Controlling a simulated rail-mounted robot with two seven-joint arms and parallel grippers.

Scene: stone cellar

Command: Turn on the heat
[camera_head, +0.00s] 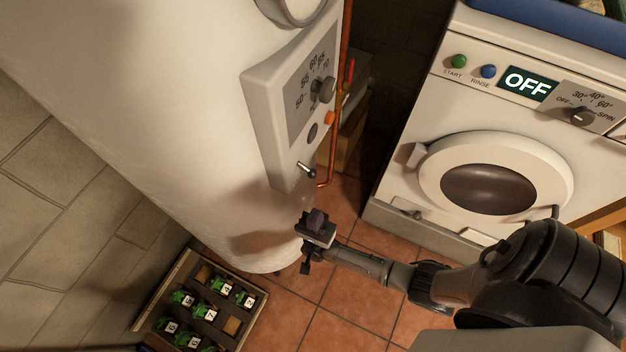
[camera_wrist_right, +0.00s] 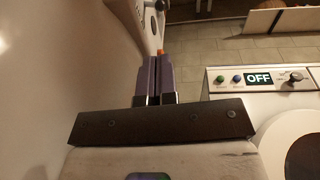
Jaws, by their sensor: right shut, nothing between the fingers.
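The white water heater (camera_head: 150,110) fills the left of the head view. My right gripper (camera_head: 317,222) is below the panel, apart from the lever, beside the heater's lower end. In the right wrist view its purple fingers (camera_wrist_right: 155,78) are together with nothing between them. The panel (camera_wrist_right: 145,28) shows just beyond the fingertips there; the lever is not discernible. My left gripper is not visible.
A white washing machine (camera_head: 400,185) stands at the right, its display (camera_head: 528,84) reading OFF. Copper pipes (camera_head: 341,95) run beside the panel.

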